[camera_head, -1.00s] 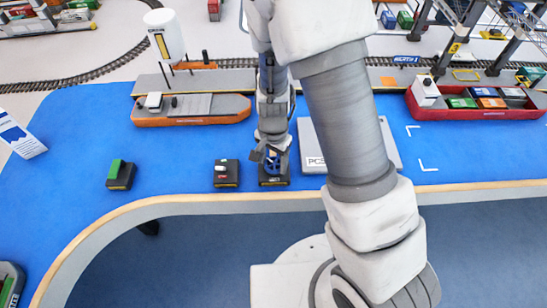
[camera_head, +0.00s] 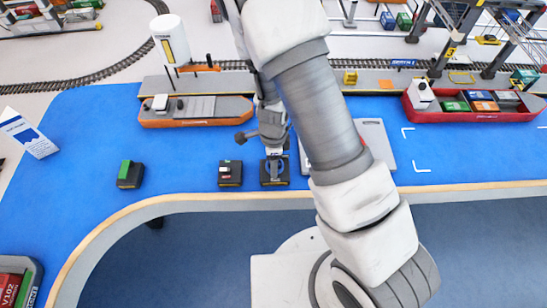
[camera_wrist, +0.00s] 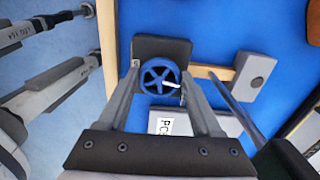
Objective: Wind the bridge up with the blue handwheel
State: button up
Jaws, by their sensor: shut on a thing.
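The blue handwheel (camera_wrist: 160,77) stands on a dark box (camera_head: 275,179) near the front edge of the blue table. In the wrist view it shows spokes and a pale mark at its lower right. My gripper (camera_wrist: 160,84) has one finger on each side of the wheel and is shut on its rim. In the head view my gripper (camera_head: 275,153) points down onto the wheel (camera_head: 276,168) and hides part of it. I cannot tell which crane part is the bridge; dark gantry cranes (camera_head: 456,42) stand at the back right.
Two similar dark boxes, one with a small control (camera_head: 230,173) and one with a green top (camera_head: 130,174), stand to the left. A grey plate (camera_head: 376,140) lies right of the wheel, partly behind my arm. An orange ship (camera_head: 196,110) and red ship (camera_head: 470,106) lie behind.

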jog(key=m+p, duration=0.3)
jog(key=m, duration=0.2)
jog(key=shift+w+r+m, duration=0.1)
jog(key=shift+w+m, duration=0.05)
jog(key=shift+m, duration=0.25)
dwell(0.4)
jog(key=o, duration=1.4)
jog(key=shift+c, duration=0.2)
notch_tip(320, 180, up, 17)
jog(key=p, duration=0.5)
jog(key=shift+r, duration=0.15)
